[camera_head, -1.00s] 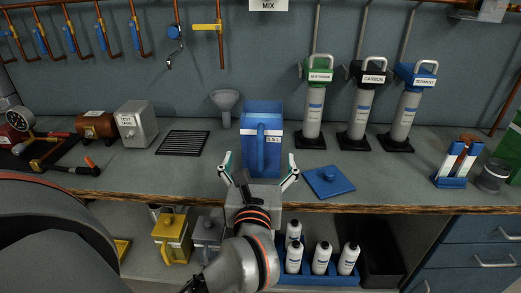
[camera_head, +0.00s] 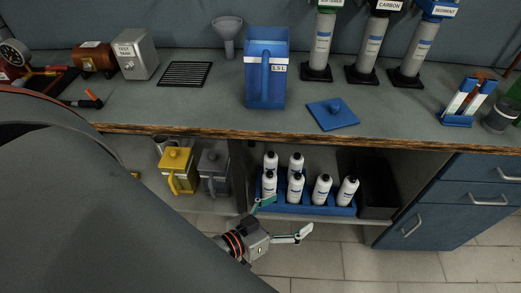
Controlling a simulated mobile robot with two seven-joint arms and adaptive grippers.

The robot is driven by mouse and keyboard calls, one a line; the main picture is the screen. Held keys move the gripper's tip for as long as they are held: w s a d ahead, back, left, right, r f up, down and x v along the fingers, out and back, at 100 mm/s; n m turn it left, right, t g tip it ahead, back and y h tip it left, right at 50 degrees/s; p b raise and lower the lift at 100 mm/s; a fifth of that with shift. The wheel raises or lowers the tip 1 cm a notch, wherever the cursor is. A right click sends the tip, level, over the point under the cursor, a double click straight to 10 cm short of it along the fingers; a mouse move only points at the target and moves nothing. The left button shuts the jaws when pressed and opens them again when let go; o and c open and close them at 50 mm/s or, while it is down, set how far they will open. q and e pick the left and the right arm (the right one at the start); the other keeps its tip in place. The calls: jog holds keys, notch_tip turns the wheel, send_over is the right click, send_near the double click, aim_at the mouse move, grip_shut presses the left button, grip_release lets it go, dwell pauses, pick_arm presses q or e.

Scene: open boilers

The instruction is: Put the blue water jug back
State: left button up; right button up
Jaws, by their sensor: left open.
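The blue water jug (camera_head: 280,92) stands upright on the workbench, with its handle facing me and a white label band around it. Its top is open. A flat blue lid with a knob (camera_head: 333,114) lies on the bench to the right of the jug. My left gripper (camera_head: 287,216) is open and empty, low in front of the cabinet and below the bench edge, apart from the jug. My right gripper is not in view.
Below the bench, a yellow jug (camera_head: 176,170) and a grey jug (camera_head: 213,172) stand on the shelf left of a blue crate (camera_head: 313,208) of white bottles. A black bin (camera_head: 378,189) is right of it. A funnel (camera_head: 227,36) and a black grate (camera_head: 185,74) are left of the blue jug.

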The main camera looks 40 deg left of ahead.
pick_arm(q)
jog(key=s+a+f+m+g+y, duration=0.1)
jog(key=s+a+f+g, duration=0.1)
jog(key=f, duration=0.3)
jog(key=s+a+f+m+g+y, duration=0.1)
jog(key=s+a+f+m, duration=0.1)
jog(key=s+f, duration=0.3)
jog(key=shift+a+f+m+g, duration=0.2)
jog(key=shift+f+m+g, duration=0.15)
jog(key=shift+f, duration=0.35)
jog(key=r+p, duration=0.1)
jog(key=p, duration=0.1)
jog(key=d+r+p, duration=0.1)
jog(key=r+p, duration=0.1)
jog(key=shift+s, duration=0.15)
